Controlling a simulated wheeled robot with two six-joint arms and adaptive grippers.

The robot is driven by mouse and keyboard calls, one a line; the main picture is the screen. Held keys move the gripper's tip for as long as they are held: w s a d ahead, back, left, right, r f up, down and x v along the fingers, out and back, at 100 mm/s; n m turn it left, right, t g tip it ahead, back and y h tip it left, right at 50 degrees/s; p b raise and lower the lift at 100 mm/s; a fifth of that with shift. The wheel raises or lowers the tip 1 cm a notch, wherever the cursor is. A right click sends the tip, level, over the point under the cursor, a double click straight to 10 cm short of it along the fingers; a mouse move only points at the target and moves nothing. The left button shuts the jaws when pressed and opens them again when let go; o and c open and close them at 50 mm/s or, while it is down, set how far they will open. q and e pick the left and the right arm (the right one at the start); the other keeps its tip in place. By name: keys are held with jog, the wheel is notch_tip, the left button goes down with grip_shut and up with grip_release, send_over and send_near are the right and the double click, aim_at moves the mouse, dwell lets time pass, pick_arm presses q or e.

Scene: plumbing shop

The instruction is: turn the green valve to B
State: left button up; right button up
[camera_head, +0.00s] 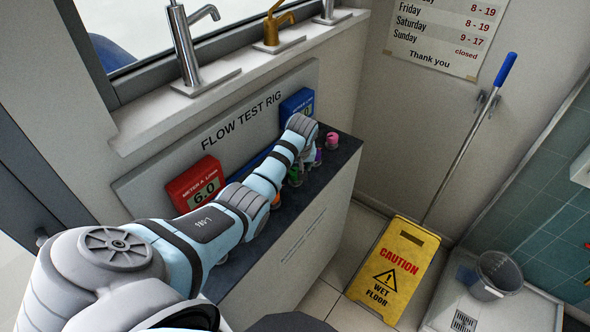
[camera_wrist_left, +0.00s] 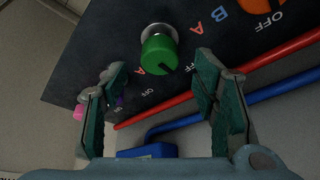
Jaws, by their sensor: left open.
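The green valve (camera_wrist_left: 158,52) is a round knob on a silver stem, in the upper middle of the left wrist view. A dark mark shows on its lower right part; I cannot tell which label it points at. A red letter A (camera_wrist_left: 140,70) lies beside it; a B for this knob is not visible. My left gripper (camera_wrist_left: 157,68) is open, its fingers on either side of and below the knob in that view, with no visible contact. In the head view my left arm largely covers the valves and the green one (camera_head: 295,175) shows only in part. My right gripper is not in view.
Red pipe (camera_wrist_left: 280,53) and blue pipe (camera_wrist_left: 275,91) run along the panel. An orange knob (camera_wrist_left: 258,6) and a pink knob (camera_head: 332,139) are nearby. Red meter A (camera_head: 194,183) reads 6.0; the blue meter (camera_head: 297,103) is partly hidden. A yellow wet-floor sign (camera_head: 392,270) stands right.

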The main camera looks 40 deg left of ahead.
aim_at(295, 172)
pick_arm(q)
jog(key=b+x, duration=0.1)
jog(key=x, duration=0.2)
jog(key=shift+w+f, duration=0.1)
jog(key=shift+f, duration=0.2)
jog(key=shift+r, duration=0.1)
jog(key=shift+c, duration=0.4)
jog(key=c, duration=1.1)
